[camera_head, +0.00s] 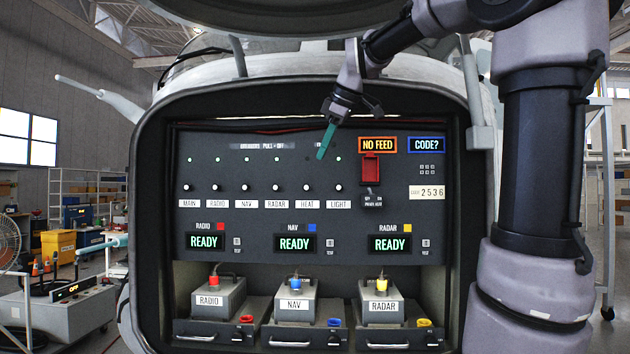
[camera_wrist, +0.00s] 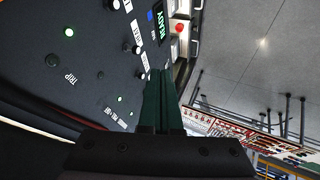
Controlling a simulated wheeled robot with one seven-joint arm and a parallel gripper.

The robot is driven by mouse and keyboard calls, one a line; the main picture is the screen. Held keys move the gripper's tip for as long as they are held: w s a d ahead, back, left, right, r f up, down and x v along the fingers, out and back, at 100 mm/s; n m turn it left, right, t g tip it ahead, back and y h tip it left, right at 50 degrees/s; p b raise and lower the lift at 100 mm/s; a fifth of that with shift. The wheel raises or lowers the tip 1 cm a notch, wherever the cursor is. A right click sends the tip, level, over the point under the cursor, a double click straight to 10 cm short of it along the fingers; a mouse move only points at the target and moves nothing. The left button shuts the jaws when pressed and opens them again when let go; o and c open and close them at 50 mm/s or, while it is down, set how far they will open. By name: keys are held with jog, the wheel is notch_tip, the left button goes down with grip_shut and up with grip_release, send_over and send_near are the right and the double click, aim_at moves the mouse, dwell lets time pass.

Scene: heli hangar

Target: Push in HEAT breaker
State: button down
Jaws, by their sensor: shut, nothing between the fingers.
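The HEAT breaker (camera_head: 307,188) is a small pale-tipped knob in the breaker row of the dark panel, above its white HEAT label (camera_head: 307,204). The lamp spot above it looks dark, while the lamps over the other breakers glow green. I cannot tell from here how far the knob stands out. My gripper (camera_head: 321,156) has teal fingers, shut and empty, pointing down in front of the panel's upper part, above and slightly right of the HEAT knob. In the wrist view the closed fingers (camera_wrist: 160,75) point along the panel. Contact with the panel cannot be told.
The LIGHT breaker (camera_head: 338,188) is right of HEAT and the RADAR breaker (camera_head: 277,188) left. A red switch cover (camera_head: 371,168) sits to the right under a NO FEED sign (camera_head: 377,145). Below are READY displays and box units with coloured plugs. The panel's frame surrounds the recess.

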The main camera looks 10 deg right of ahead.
aim_at(310, 180)
jog(key=shift+a+r+n, duration=0.1)
jog(key=shift+r+n, duration=0.1)
jog(key=shift+n, duration=0.1)
jog(key=shift+s, duration=0.1)
jog(key=shift+w+a+f, duration=0.2)
jog(key=shift+w+f, duration=1.15)
jog(key=shift+w, duration=0.25)
jog(key=shift+w+a+f, duration=0.2)
jog(key=shift+w+f, duration=1.15)
jog(key=shift+w, duration=0.2)
jog(key=shift+w+a+f, duration=0.2)
jog(key=shift+w+f, duration=1.15)
jog(key=shift+w, duration=0.25)
jog(key=shift+w+d, duration=0.3)
jog(key=shift+w, duration=0.65)
